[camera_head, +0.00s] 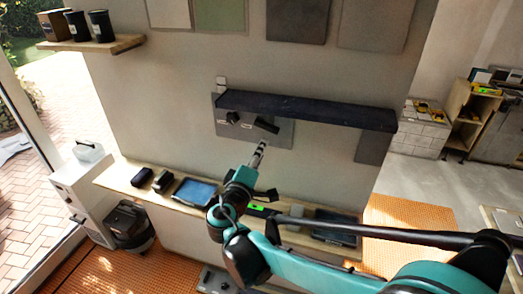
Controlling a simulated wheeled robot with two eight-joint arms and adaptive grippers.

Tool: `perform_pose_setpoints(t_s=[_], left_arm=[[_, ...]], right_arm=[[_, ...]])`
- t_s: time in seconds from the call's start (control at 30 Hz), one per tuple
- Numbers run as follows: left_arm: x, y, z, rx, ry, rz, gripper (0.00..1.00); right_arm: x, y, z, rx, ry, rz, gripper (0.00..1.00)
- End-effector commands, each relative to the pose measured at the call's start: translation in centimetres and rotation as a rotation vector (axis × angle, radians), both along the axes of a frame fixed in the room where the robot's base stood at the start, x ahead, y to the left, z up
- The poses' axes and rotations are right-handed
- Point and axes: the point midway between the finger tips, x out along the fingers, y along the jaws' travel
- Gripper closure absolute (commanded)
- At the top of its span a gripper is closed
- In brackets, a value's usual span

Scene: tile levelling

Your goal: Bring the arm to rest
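My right arm (305,271) comes in from the lower right and bends up in the middle of the picture. Its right gripper (259,154) points up toward the wall, just below a grey panel (285,139) with dark fittings. The gripper looks slim and small here, and I cannot tell whether its fingers are open or shut, or whether they touch the panel. I make out nothing held in it. My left gripper is not in view.
A dark ledge (305,109) juts from the wall above the gripper. A wooden shelf (113,183) with a blue-screened tablet (194,192) runs below, partly behind my arm. A white cabinet (85,192) stands at left. Orange floor (410,213) shows at right.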

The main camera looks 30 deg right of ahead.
Motion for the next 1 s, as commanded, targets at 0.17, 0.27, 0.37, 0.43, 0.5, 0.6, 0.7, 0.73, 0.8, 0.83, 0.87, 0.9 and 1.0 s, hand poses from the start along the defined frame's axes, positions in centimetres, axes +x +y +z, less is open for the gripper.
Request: perform_pose_setpoints(t_s=[0.17, 0.27, 0.37, 0.43, 0.5, 0.6, 0.7, 0.73, 0.8, 0.83, 0.87, 0.9, 1.0], left_arm=[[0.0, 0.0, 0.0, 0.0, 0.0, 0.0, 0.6], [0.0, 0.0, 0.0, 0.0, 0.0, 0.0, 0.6], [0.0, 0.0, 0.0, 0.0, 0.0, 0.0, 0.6], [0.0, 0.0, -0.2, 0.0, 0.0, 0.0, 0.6], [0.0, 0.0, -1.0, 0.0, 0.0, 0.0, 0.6], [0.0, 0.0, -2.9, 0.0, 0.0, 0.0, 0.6], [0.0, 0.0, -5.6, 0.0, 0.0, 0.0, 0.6], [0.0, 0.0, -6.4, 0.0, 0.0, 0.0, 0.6], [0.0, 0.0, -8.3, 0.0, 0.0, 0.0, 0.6], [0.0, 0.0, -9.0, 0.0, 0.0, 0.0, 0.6], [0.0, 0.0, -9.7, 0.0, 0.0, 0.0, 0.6], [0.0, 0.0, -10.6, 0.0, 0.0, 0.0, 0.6], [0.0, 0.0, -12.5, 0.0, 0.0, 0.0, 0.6]], right_arm=[[0.0, 0.0, 0.0, 0.0, 0.0, 0.0, 0.62], [0.0, 0.0, 0.0, 0.0, 0.0, 0.0, 0.62], [0.0, 0.0, 0.0, 0.0, 0.0, -0.001, 0.62], [-0.2, -0.1, -0.5, 0.014, 0.004, -0.002, 0.62], [-0.7, -0.3, -1.9, 0.06, 0.016, -0.005, 0.62], [-2.6, -0.5, -6.2, 0.204, 0.053, -0.011, 0.62], [-5.4, 0.3, -12.4, 0.423, 0.104, -0.012, 0.62], [-6.3, 0.8, -14.4, 0.496, 0.121, -0.01, 0.62], [-8.5, 2.6, -18.7, 0.668, 0.155, -0.003, 0.62], [-9.4, 3.5, -20.4, 0.741, 0.167, 0.003, 0.62], [-10.2, 4.5, -22.0, 0.812, 0.179, 0.01, 0.62], [-11.3, 5.9, -23.9, 0.903, 0.192, 0.02, 0.62], [-13.6, 9.5, -27.5, 1.106, 0.216, 0.047, 0.62]])
